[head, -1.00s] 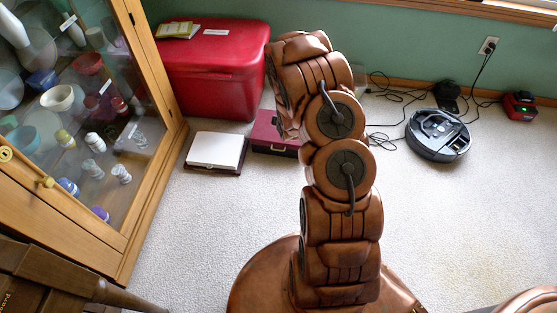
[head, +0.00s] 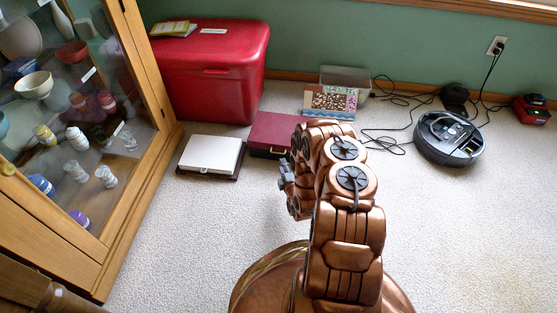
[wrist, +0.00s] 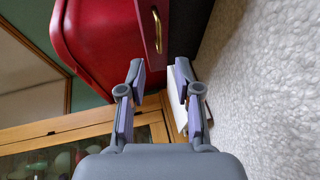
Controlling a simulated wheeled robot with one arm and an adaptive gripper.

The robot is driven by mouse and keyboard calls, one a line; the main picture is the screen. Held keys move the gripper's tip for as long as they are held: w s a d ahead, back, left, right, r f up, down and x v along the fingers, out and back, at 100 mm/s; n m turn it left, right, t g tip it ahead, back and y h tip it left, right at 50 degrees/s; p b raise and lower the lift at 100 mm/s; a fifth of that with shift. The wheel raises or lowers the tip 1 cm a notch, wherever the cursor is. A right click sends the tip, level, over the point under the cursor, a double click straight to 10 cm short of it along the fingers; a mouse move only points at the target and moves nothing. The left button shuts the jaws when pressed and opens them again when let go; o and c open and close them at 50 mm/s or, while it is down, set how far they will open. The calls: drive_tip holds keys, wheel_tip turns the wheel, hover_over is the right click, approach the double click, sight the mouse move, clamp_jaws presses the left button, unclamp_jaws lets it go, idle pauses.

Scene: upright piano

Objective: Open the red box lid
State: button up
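The red box (head: 208,85) stands against the green wall beside the glass cabinet. Its lid (head: 222,42) is down, with yellow booklets (head: 173,29) and a white label on top. In the wrist view the red box (wrist: 95,40) fills the upper left, turned sideways. My gripper (wrist: 159,70) is open and empty, its fingertips apart, with the red box beyond them. In the head view my gripper (head: 286,178) shows only partly at the left of my arm, short of the box.
A white case (head: 211,154) and a maroon case (head: 272,133) lie on the carpet before the box. The cabinet (head: 135,200) borders the left. A patterned picture (head: 330,102), clear bin (head: 346,78), cables and robot vacuum (head: 448,138) are right.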

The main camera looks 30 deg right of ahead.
drive_tip(key=shift+b+x, duration=1.3)
drive_tip(key=shift+x, duration=2.55)
clamp_jaws()
